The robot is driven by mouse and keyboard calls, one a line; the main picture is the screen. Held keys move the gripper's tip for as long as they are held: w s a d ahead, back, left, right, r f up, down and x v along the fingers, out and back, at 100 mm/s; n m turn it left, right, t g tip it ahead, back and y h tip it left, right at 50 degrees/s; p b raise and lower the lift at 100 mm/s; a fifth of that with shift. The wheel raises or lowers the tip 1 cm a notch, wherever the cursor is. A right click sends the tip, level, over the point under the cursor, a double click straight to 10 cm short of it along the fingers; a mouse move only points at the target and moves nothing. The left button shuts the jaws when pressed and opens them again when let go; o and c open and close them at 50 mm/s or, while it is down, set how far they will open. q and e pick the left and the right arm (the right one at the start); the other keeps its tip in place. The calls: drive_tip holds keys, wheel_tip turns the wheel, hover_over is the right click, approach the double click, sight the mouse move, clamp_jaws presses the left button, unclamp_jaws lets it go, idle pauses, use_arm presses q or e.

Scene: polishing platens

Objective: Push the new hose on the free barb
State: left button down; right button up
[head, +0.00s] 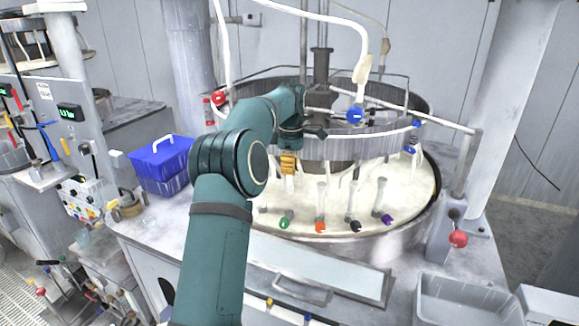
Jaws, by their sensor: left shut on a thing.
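My left arm reaches up from the bottom to the round polishing machine. My left gripper (304,134) is small and dark at its end, beside the ring's front left edge. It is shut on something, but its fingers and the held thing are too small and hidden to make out. A yellow-orange ribbed piece (289,163) shows just below it; I cannot tell whether the gripper touches it. I cannot single out the new hose or the free barb. My right gripper is not in view.
The metal ring (392,143) stands over the pale platen (420,197). White hoses (352,28) loop down from above. A blue box (160,160) stands left, and a grey tray (455,302) at lower right. A post with a red knob (458,239) stands right.

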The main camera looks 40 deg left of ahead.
sight(289, 184)
use_arm(q)
drive_tip(key=shift+f+b, duration=1.6)
drive_tip(key=shift+f, duration=1.2)
drive_tip(key=shift+p, duration=0.95)
drive_tip(key=shift+f+b, duration=0.75)
drive_tip(key=shift+f, duration=0.95)
drive_tip(key=c, duration=1)
unclamp_jaws()
drive_tip(key=shift+r, duration=0.1)
wheel_tip(289, 184, up, 7)
drive_tip(key=shift+r, duration=0.2)
